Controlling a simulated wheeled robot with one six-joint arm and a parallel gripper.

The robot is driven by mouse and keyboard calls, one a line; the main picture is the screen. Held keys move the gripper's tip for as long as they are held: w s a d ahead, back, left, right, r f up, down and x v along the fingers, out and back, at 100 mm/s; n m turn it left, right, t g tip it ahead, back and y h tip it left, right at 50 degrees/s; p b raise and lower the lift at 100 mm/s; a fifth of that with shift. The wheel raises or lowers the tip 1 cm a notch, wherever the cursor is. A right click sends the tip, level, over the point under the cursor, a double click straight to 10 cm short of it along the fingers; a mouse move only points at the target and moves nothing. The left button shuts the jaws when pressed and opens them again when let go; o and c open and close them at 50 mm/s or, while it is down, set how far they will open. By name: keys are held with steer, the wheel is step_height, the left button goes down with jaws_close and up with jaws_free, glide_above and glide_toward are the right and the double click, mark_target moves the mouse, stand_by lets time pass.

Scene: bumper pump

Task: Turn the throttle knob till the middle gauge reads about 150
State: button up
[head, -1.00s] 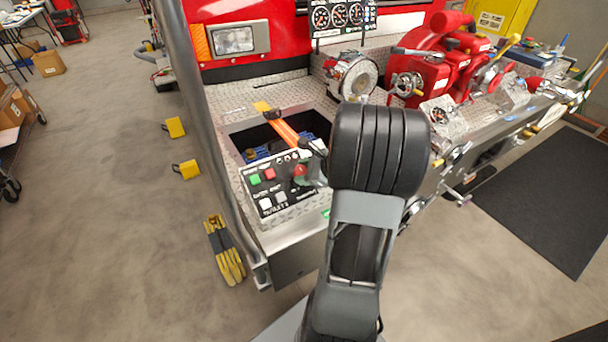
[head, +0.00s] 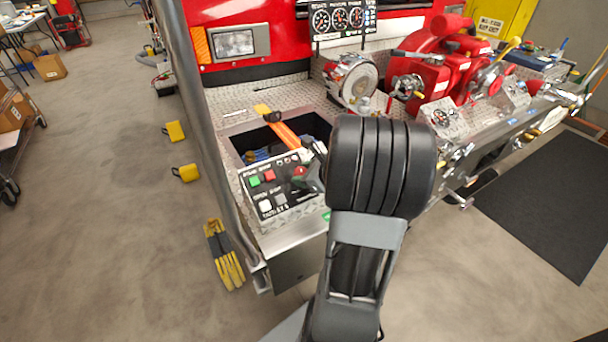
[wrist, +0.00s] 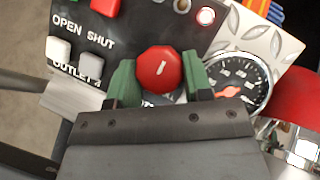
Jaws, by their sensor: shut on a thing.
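The red throttle knob (wrist: 160,73) is eight-sided with a short white mark, tilted slightly right of straight up in the wrist view. My gripper (wrist: 159,82) has green-edged fingers on the knob's left and right sides and is shut on it. In the head view the knob (head: 299,171) shows at the right of the black control panel, with my gripper (head: 312,179) at it, partly hidden by my arm. The middle gauge (head: 339,19) sits in a row of three on a black board at the top; its needle is too small to read.
The panel has a green button (head: 254,181), a red button (head: 269,175) and pale buttons (wrist: 59,50) close left of my gripper. A round gauge with a red needle (wrist: 238,84) is close right. An open bin with an orange-handled tool (head: 284,131) lies behind the panel.

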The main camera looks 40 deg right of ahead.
steer(key=o, duration=0.9)
steer(key=p+v, duration=0.1)
steer(key=v, duration=1.2)
steer(key=shift+s+r+p, duration=0.2)
steer(key=shift+s+p, duration=0.15)
steer(key=shift+p, duration=0.05)
